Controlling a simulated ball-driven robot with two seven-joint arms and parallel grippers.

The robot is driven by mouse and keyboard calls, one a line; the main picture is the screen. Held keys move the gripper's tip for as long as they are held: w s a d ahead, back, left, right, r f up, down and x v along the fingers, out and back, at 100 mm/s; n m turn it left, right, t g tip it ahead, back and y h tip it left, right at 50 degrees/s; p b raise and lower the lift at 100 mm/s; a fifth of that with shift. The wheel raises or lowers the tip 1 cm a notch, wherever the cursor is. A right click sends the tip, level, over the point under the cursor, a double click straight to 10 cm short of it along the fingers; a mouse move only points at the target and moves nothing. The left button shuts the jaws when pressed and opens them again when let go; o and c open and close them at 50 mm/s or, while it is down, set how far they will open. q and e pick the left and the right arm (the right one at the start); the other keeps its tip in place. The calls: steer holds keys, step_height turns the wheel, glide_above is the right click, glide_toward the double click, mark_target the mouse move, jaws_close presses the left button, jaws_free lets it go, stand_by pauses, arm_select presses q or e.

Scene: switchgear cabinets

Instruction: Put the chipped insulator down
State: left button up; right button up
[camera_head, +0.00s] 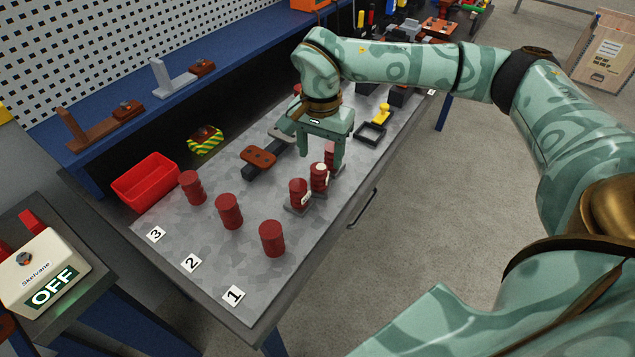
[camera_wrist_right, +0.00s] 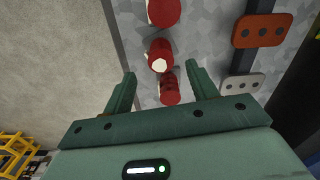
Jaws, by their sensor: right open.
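Three dark red insulators stand in a row on a grey rack near the bench's front edge: a near one (camera_head: 298,194), a middle one (camera_head: 319,178) and a far one (camera_head: 330,152). The middle one has a pale patch on top, which looks like the chip; it also shows in the right wrist view (camera_wrist_right: 160,56). My right gripper (camera_head: 322,162) is open, pointing down over the row. In the wrist view the far insulator (camera_wrist_right: 169,89) appears between its fingers (camera_wrist_right: 160,82); whether they touch it I cannot tell. My left gripper is out of view.
Three more red insulators (camera_head: 272,239) stand apart by labels 1, 2 and 3 on the grey bench (camera_head: 215,268). A red bin (camera_head: 146,182) is at the left. A brown-plated bar (camera_head: 258,157) and a black frame (camera_head: 371,133) lie near the gripper.

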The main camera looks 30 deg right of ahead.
mark_target(319, 168)
steer(key=f, duration=0.3)
steer(key=f+b, duration=0.1)
steer(key=f, duration=0.3)
steer(key=shift+a+b, duration=0.2)
steer(key=shift+b, duration=0.1)
steer(key=shift+r, duration=0.15)
jaws_close()
